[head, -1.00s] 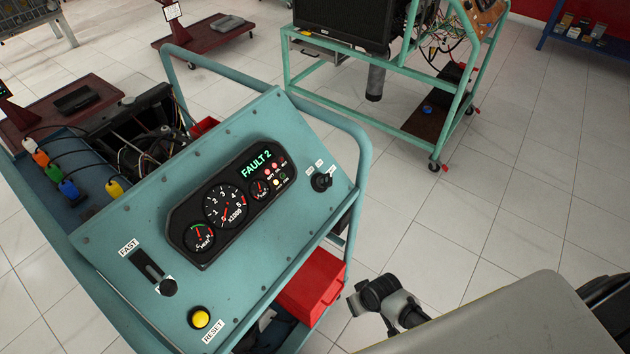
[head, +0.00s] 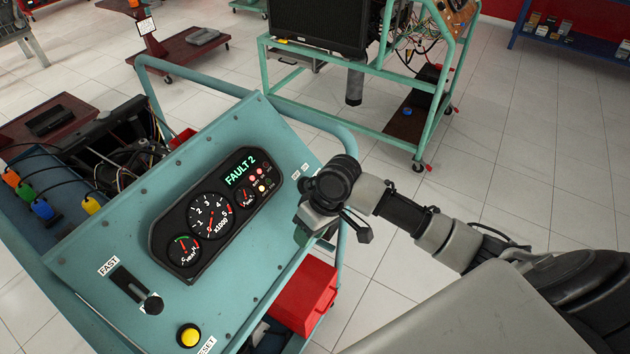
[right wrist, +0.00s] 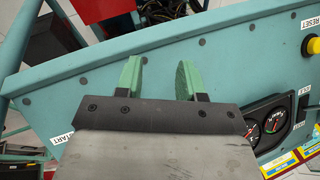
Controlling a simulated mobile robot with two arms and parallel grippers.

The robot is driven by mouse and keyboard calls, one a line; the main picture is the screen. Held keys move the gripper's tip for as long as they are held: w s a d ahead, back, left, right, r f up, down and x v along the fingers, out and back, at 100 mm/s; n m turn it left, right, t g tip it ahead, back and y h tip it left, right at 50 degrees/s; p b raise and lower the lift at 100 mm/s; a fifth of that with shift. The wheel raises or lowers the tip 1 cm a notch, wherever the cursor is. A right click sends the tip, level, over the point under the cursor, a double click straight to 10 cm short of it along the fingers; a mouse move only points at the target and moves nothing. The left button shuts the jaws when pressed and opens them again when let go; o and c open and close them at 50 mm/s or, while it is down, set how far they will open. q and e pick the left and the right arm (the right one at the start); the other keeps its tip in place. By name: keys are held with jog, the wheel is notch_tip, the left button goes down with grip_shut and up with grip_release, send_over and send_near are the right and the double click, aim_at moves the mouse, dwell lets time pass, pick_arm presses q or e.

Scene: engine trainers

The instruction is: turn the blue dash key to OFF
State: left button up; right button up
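The blue dash (head: 110,225) is the sloped panel of an engine trainer, with a black gauge cluster (head: 212,215) lit with "FAULT 2". The key switch at its right end is hidden behind my right gripper (head: 308,222) in the head view; only bits of its labels (head: 298,172) show. In the right wrist view, my right gripper (right wrist: 158,80) is open, with two green finger pads apart and nothing between them. They are over the dash near its edge. A START label (right wrist: 62,138) shows to the left of the gripper; the key is not visible. My left gripper is not in view.
The dash also carries a FAST slider (head: 152,304) and a yellow RESET button (head: 188,335). A blue tube rail (head: 310,118) runs around its far and right sides. A red box (head: 304,296) sits below. A green trainer frame (head: 400,140) stands behind.

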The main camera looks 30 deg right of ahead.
jog(key=w+d+r+m+y, duration=0.1)
jog(key=w+d+r+m, duration=0.4)
jog(key=w+d+r, duration=0.6)
jog(key=x, duration=0.3)
jog(key=p+x, duration=0.1)
jog(key=x, duration=0.5)
jog(key=shift+s+f, duration=0.35)
jog(key=shift+s, duration=0.05)
grip_shut()
